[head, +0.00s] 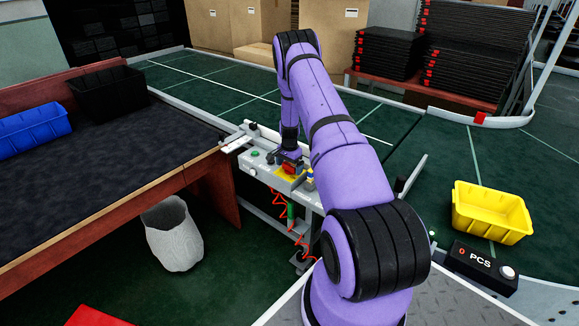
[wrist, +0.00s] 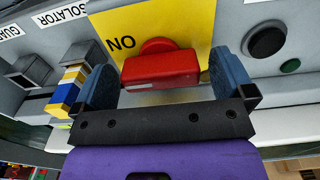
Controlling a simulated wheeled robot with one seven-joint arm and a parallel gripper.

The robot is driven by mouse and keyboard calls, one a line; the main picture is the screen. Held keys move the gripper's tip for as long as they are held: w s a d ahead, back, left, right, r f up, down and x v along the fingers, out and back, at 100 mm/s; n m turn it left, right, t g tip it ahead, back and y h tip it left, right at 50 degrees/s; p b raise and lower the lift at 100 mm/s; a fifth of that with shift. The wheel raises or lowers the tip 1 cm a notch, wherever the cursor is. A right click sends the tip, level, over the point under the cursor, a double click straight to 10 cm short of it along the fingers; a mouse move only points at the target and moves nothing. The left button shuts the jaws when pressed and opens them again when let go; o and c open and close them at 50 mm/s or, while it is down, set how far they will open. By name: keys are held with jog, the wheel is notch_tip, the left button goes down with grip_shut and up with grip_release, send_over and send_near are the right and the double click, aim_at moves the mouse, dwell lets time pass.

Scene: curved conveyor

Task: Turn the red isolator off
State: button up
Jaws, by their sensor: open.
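The red isolator (wrist: 160,68) is a red bar handle on a yellow plate (wrist: 185,22) in the wrist view. The handle lies roughly across the picture. My gripper (wrist: 168,85) is open, with one blue-padded finger on each side of the red handle. I cannot tell whether either finger touches it. In the head view the red isolator (head: 289,168) shows on the grey control panel (head: 262,172), partly hidden by my gripper and arm.
A black button (wrist: 266,42) and a green button (wrist: 290,66) sit right of the isolator. A blue, yellow and white striped part (wrist: 68,90) is close to the left finger. A yellow bin (head: 490,212) and a counter box (head: 481,266) stand right of my arm.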

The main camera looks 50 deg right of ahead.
jog(key=c, duration=0.9)
jog(key=shift+n, duration=0.5)
jog(key=n, duration=0.8)
jog(key=shift+n, duration=0.3)
jog(key=n, duration=0.4)
jog(key=shift+n, duration=2.4)
